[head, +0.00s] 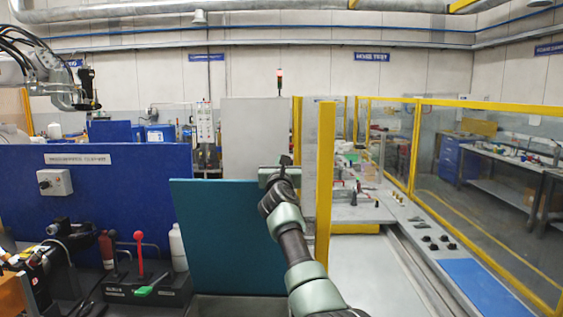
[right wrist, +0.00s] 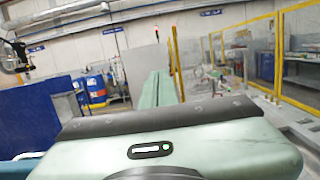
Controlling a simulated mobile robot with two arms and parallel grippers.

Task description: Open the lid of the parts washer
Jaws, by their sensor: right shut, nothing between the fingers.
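The teal lid (head: 228,240) of the parts washer stands raised, close to upright, in the middle of the head view. Its broad face is turned toward me. Below it a strip of the grey washer body (head: 235,306) shows at the bottom edge. My right arm reaches up in front of the lid's right side. My right gripper (head: 279,166) is at the lid's upper right corner, shut and empty. I cannot tell whether it touches the lid. My left gripper is not in view.
A blue panel (head: 100,205) stands behind a bench at left, with a red-handled tool (head: 140,262) and a white bottle (head: 178,247). A yellow post (head: 325,185) stands close right of my arm. A white robot arm (head: 50,75) hangs at upper left.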

